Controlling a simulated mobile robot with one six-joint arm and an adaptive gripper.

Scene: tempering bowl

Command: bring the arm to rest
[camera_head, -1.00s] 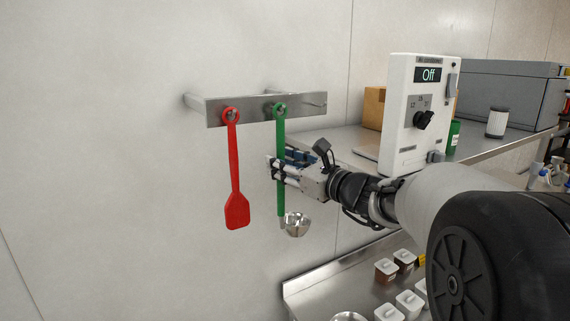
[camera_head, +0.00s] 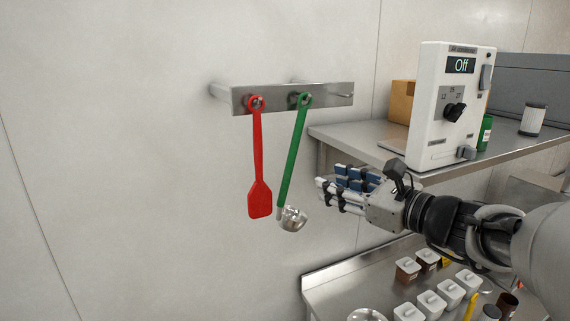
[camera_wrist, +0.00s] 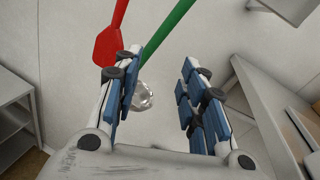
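My gripper (camera_head: 340,188) is in front of the wall, to the right of the hanging tools and apart from them. In the wrist view my gripper (camera_wrist: 158,95) has its blue-padded fingers spread with nothing between the pads. A green-handled ladle (camera_head: 291,150) with a metal bowl hangs tilted from the rail, its lower end toward the left. The ladle also shows in the wrist view (camera_wrist: 180,27), beyond the fingers, its bowl partly behind the left finger. A red spatula (camera_head: 259,160) hangs to its left, nearly straight down.
The metal rail (camera_head: 325,96) sticks out from the wall. A white control box (camera_head: 445,110) reading "Off" stands on a steel shelf (camera_head: 365,135) behind my arm. Below is a lower counter (camera_head: 330,285) with several lidded jars (camera_head: 432,303). The wall at left is clear.

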